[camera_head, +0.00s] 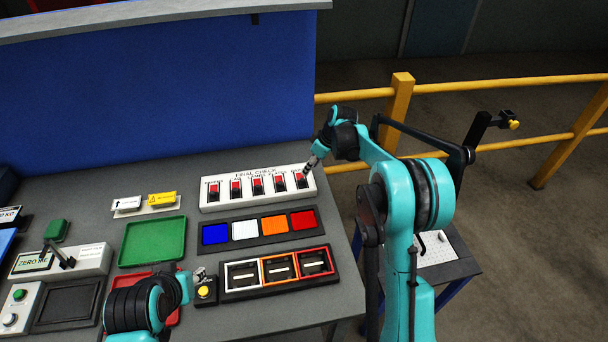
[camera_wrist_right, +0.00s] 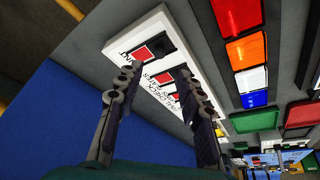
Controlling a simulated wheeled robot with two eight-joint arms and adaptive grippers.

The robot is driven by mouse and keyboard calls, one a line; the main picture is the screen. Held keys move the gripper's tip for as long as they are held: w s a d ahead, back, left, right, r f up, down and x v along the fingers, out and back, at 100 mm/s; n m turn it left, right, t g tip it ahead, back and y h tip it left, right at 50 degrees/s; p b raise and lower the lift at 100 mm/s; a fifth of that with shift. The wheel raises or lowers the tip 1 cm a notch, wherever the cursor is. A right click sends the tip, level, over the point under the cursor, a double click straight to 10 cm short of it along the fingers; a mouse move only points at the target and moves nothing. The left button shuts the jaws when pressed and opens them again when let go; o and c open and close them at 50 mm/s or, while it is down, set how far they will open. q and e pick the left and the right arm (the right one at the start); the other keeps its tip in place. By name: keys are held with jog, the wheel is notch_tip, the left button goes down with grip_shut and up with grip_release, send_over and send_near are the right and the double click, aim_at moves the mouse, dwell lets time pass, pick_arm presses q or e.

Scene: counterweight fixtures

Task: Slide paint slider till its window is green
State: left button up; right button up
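A white FINAL CHECK panel (camera_head: 258,187) carries a row of several sliders, each with a red window and a dark part. My right gripper (camera_head: 311,166) is over the rightmost slider (camera_head: 302,181). In the right wrist view my right gripper (camera_wrist_right: 161,72) has its two fingers apart with nothing between them, beside the end slider (camera_wrist_right: 163,42), whose window is red. Contact cannot be told. My left gripper (camera_head: 200,275) is low by a yellow button box; its fingers are too small to read.
A strip of blue, white, orange and red squares (camera_head: 258,229) lies in front of the panel. A framed black unit (camera_head: 276,272) is nearer. A green tray (camera_head: 153,241) lies to the left. A blue wall (camera_head: 150,95) stands behind.

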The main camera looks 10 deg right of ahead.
aim_at(302, 179)
jog(key=b+x, duration=0.1)
jog(key=x, duration=0.6)
jog(key=shift+w+f, duration=0.15)
jog(key=shift+f, duration=0.2)
grip_shut()
